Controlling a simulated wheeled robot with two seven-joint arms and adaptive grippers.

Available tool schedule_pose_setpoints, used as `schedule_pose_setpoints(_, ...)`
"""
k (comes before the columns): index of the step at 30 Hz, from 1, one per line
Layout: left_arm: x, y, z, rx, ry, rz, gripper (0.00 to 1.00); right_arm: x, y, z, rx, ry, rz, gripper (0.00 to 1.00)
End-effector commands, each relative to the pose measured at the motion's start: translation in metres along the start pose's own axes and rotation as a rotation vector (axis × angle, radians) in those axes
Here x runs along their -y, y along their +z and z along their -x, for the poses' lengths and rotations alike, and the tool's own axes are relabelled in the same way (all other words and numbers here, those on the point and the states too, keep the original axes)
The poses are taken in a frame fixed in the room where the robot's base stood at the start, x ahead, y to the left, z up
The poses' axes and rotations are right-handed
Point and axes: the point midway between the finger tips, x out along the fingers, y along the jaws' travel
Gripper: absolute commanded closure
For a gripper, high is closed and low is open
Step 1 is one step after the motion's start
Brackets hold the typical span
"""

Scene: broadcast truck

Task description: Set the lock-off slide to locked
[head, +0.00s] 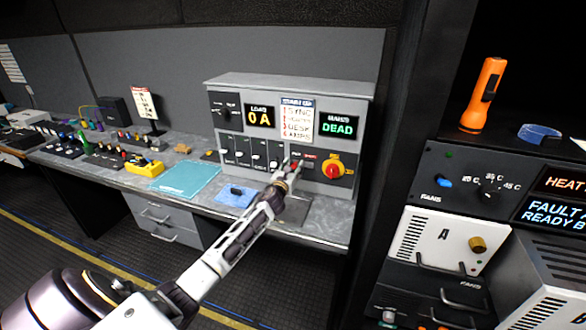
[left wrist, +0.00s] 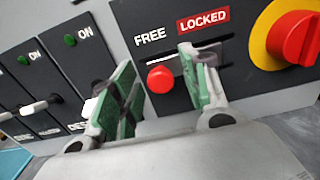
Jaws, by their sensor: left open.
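The lock-off slide shows in the left wrist view as a red knob (left wrist: 160,79) at the left end of a dark horizontal slot, below the word FREE. The red LOCKED label (left wrist: 203,21) is above the right part of the slot. My left gripper (left wrist: 155,66) is open, with one green-padded finger left of the knob and the other right of it, covering part of the slot. I cannot tell whether either finger touches the knob. In the head view my left gripper (head: 289,169) is at the lower front of the grey power cabinet (head: 288,83). My right gripper is not in view.
A red rotary switch on yellow (head: 333,170) is just right of the slide. White breaker levers (head: 257,156) stand to its left. A blue pad (head: 234,196) and teal mat (head: 186,179) lie on the bench. A dark rack (head: 440,160) is at the right.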

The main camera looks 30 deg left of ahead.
Motion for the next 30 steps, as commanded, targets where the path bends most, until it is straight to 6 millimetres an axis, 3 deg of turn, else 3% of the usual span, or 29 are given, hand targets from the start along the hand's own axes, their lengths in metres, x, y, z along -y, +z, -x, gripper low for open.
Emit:
schedule_pose_setpoints(8, 0.0, 0.0, 0.0, 0.0, 0.0, 0.0, 0.56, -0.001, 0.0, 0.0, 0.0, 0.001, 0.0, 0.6)
schedule_pose_setpoints(18, 0.0, 0.0, 0.0, 0.0, 0.0, 0.0, 1.0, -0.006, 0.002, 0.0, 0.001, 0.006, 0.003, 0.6)
schedule_pose_setpoints(26, 0.001, 0.0, 0.0, 0.0, 0.0, 0.0, 1.0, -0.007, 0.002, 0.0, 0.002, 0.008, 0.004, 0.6)
schedule_pose_setpoints(30, 0.015, -0.001, 0.0, -0.001, -0.001, 0.002, 1.0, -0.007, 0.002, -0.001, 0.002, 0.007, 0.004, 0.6)
